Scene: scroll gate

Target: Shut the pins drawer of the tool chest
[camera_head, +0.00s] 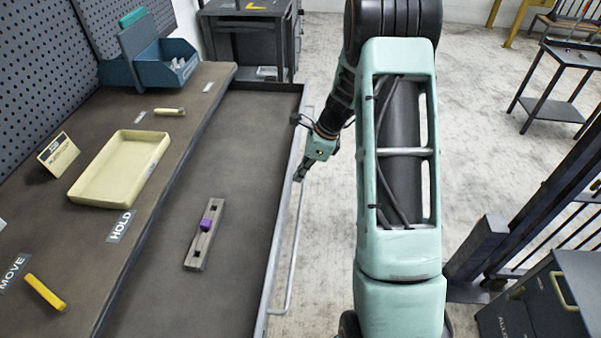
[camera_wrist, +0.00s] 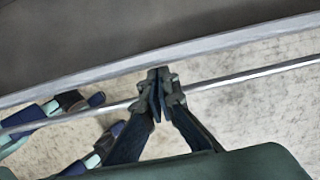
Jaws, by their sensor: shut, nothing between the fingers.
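The drawer (camera_head: 262,190) stands pulled out from the tool chest, with a dark flat floor and a long metal handle bar (camera_head: 292,245) along its front. The bar also crosses the wrist view (camera_wrist: 235,78). A grey slotted block with a purple piece (camera_head: 204,235) lies inside. My gripper (camera_head: 300,176) is at the drawer's front, beside the front wall and handle bar. In the wrist view my gripper (camera_wrist: 158,82) is shut and empty, its tips overlapping the bar; I cannot tell whether they touch it.
The worktop (camera_head: 85,240) left of the drawer holds a cream tray (camera_head: 122,170), a blue bin (camera_head: 165,65), a yellow bar (camera_head: 45,292) and labels. A dark cabinet (camera_head: 250,40) stands behind. A gate (camera_head: 550,190) and another cabinet (camera_head: 540,300) are at right. The floor behind my arm is clear.

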